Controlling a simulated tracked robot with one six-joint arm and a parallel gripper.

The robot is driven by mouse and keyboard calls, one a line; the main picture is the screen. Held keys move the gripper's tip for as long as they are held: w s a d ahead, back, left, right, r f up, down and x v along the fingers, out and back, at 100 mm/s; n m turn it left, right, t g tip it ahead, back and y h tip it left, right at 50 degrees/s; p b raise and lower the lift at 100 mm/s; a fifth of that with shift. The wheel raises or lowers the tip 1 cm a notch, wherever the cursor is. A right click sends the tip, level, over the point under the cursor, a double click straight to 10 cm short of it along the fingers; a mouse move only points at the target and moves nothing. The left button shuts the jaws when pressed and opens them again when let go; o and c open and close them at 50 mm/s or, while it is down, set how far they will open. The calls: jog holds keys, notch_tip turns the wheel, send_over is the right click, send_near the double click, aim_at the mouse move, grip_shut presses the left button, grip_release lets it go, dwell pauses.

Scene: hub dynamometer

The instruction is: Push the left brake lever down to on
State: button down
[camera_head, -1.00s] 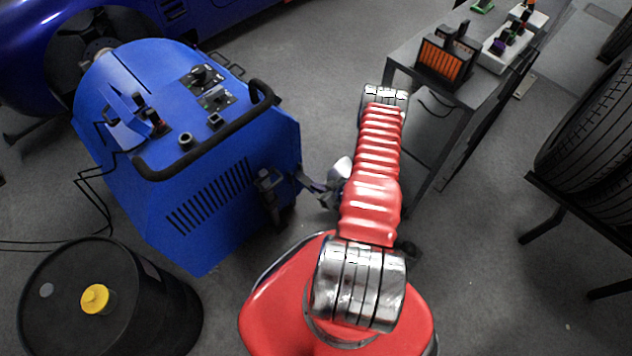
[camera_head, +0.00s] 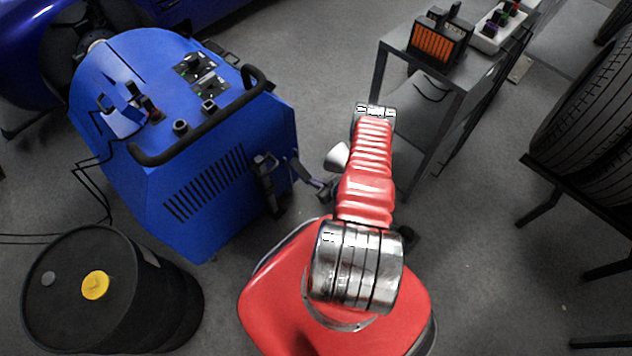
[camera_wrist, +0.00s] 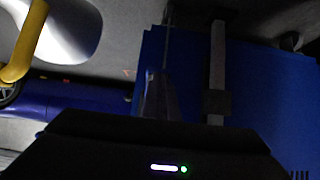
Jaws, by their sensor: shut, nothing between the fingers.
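The blue dynamometer cabinet (camera_head: 150,180) stands at the left in the head view. On its near right side a dark upright lever-like bar (camera_head: 266,185) shows, and a second dark bar (camera_head: 305,176) sticks out from the corner. I cannot tell surely which is the left brake lever or its on position. In the wrist view a grey bar (camera_wrist: 217,60) with a dark block stands out before the blue cabinet (camera_wrist: 262,90). My gripper (camera_wrist: 160,140) is a dark, shut shape low in that view, with a small lit strip.
A black drum (camera_head: 60,315) with a yellow cap stands at lower left. A grey cart (camera_head: 440,78) carrying an orange-fronted box is at upper right. Tyres (camera_head: 592,140) rest on a rack at the right. Grey floor is clear between cabinet and cart.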

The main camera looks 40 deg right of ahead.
jog(key=shift+w+a+f, duration=0.1)
jog(key=shift+f, duration=0.55)
jog(key=shift+r, duration=0.1)
jog(key=s+r, duration=0.1)
jog(key=s, duration=1)
jog(key=shift+s+d+r, duration=0.25)
jog(key=shift+s, duration=0.1)
dwell(0.5)
